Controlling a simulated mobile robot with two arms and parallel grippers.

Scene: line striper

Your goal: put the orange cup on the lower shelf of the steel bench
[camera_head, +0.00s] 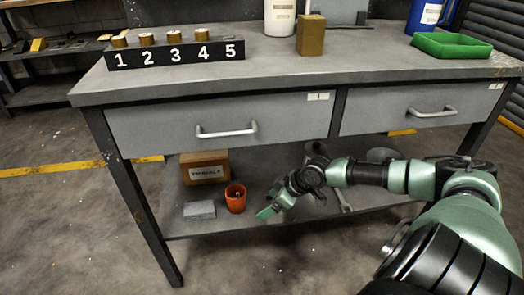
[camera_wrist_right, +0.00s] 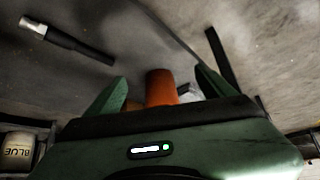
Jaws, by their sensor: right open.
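The orange cup (camera_head: 235,198) stands upright on the lower shelf (camera_head: 190,226) of the steel bench (camera_head: 290,60), near the shelf's front edge. My right gripper (camera_head: 267,212) is just to the right of the cup, at shelf height, with its fingers pointing towards it. In the right wrist view the cup (camera_wrist_right: 160,87) shows between the two spread fingers, its lower part hidden by the gripper body. The right gripper is open and appears clear of the cup. My left gripper is not in view.
A cardboard box (camera_head: 205,167) and a grey block (camera_head: 199,210) sit left of the cup on the shelf. A wrench-like tool (camera_head: 343,200) lies to the right. Two drawers (camera_head: 225,125) are above the shelf. The benchtop holds a numbered rack (camera_head: 175,54) and a green tray (camera_head: 452,45).

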